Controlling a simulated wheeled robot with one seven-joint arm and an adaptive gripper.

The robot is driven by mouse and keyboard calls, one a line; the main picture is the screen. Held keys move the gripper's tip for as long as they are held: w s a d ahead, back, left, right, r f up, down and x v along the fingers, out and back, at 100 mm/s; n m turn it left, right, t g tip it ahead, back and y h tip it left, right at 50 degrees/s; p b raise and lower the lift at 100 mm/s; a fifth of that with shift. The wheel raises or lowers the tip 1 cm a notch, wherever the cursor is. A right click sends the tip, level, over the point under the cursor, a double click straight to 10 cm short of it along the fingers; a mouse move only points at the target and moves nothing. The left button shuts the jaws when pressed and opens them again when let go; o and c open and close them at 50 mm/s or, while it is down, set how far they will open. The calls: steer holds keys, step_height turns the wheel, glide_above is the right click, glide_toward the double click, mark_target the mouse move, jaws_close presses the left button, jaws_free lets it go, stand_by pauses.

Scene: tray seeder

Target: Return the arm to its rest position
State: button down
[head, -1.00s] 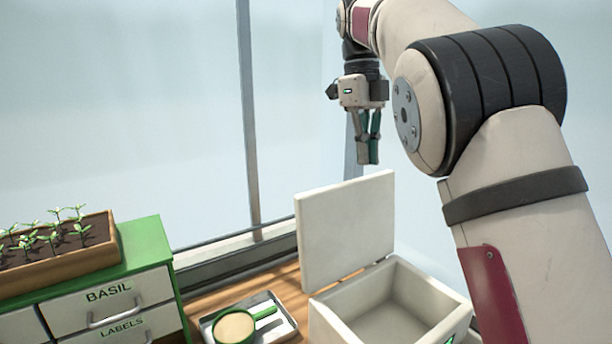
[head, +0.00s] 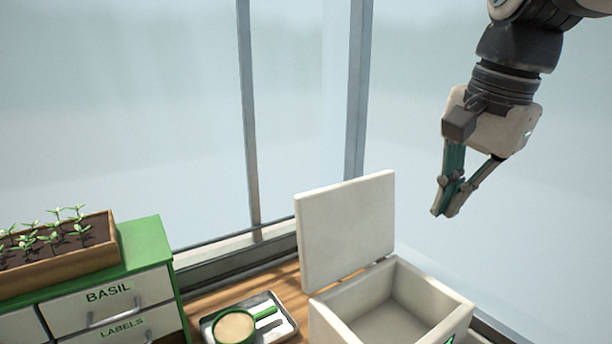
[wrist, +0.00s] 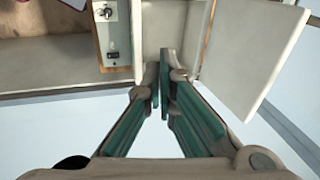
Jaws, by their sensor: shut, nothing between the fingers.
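My gripper (head: 443,212) hangs in the air at the upper right of the head view, above and to the right of the open white box. Its green-padded fingers are shut with nothing between them. In the wrist view the fingertips (wrist: 165,55) meet at the centre. Only the end of my arm shows in the head view; the rest is out of frame.
A white box (head: 455,312) with its lid (head: 347,232) raised stands on the wooden bench. Left of it are a metal tray (head: 290,328) with a green-handled scoop (head: 234,327), and a green cabinet (head: 150,240) bearing a seedling planter (head: 112,256). Window posts (head: 250,120) stand behind.

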steer(key=s+f+n+t+h, duration=0.1)
steer(key=s+f+n+t, duration=0.1)
steer(key=s+f+n, duration=0.8)
steer(key=shift+s+f+n+t, duration=0.3)
steer(key=shift+s+n+t, duration=0.1)
steer(key=shift+s, duration=0.85)
